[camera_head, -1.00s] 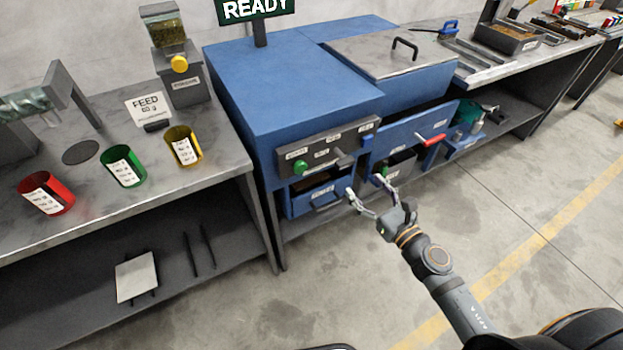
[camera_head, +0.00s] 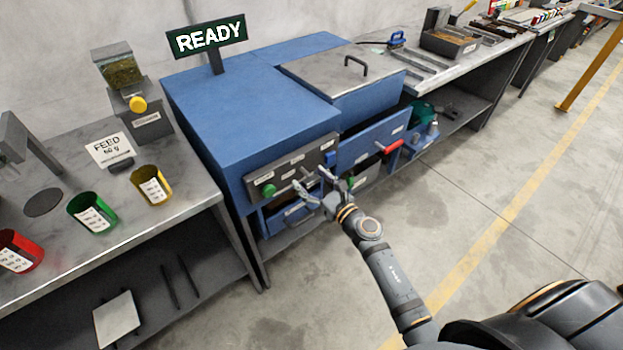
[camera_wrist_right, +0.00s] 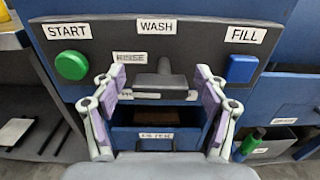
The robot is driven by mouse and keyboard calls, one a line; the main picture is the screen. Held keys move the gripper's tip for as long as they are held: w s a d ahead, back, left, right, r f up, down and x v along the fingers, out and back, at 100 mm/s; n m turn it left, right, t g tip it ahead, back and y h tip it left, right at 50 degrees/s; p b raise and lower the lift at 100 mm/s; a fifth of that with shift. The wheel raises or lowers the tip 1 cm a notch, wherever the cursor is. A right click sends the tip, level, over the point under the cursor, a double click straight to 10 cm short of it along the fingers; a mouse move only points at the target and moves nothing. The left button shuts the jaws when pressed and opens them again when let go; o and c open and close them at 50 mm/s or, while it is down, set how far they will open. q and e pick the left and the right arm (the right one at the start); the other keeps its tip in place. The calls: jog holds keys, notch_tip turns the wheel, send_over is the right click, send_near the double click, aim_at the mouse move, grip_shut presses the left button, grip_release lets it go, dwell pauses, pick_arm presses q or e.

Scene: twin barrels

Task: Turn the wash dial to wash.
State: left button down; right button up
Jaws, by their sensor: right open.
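The wash dial (camera_wrist_right: 160,82) is a dark grey knob with a short raised handle on the dark control panel (camera_wrist_right: 190,55). In the wrist view it sits below the WASH label (camera_wrist_right: 157,27) and beside the RINSE label (camera_wrist_right: 131,57). Which label it points to is hard to tell. My right gripper (camera_wrist_right: 154,80) is open, its two fingers on either side of the dial in the picture, with gaps between. In the head view my right gripper (camera_head: 312,182) is in front of the panel and partly hides the dial. My left gripper is out of view.
A green START button (camera_wrist_right: 72,65) is left of the dial and a blue FILL button (camera_wrist_right: 242,69) is right. A blue drawer (camera_wrist_right: 155,135) is below. A READY sign (camera_head: 207,38) stands on the blue machine (camera_head: 245,105). The floor in front is clear.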

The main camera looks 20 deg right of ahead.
jog(key=shift+c, duration=0.2)
jog(key=c, duration=1.1)
jog(key=shift+c, duration=0.2)
